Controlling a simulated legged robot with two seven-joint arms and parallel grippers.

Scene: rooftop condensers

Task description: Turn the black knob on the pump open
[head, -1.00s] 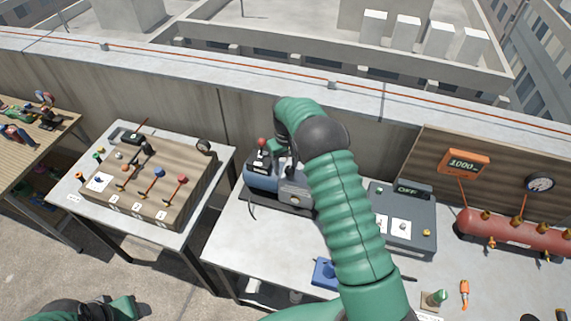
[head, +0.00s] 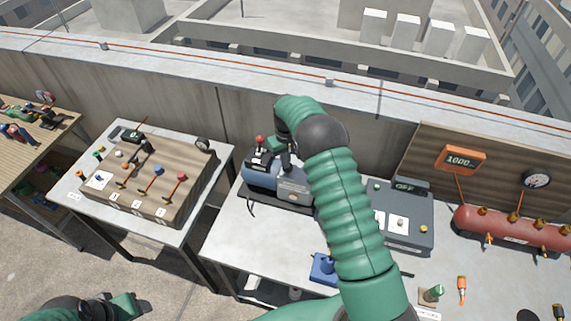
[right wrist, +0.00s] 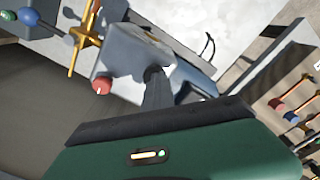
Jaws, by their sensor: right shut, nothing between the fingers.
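The pump (head: 294,190), a blue and grey unit on a dark base, stands at the left end of the grey bench. A red knob (head: 259,140) shows on its top left; it also shows in the right wrist view (right wrist: 102,87). My right gripper (head: 286,161) points down at the pump's top, its dark fingers closed together and empty. In the right wrist view the closed fingers (right wrist: 158,76) reach over the pump. I cannot make out the black knob; the fingers may hide it. My left gripper (head: 124,306) is low at the left, its jaws unclear.
A wooden valve board (head: 148,188) stands on a separate table at left. A grey box with a display (head: 410,215), a red tank (head: 510,229) and a blue tool (head: 323,268) are on the bench at right. A parapet (head: 230,75) runs behind.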

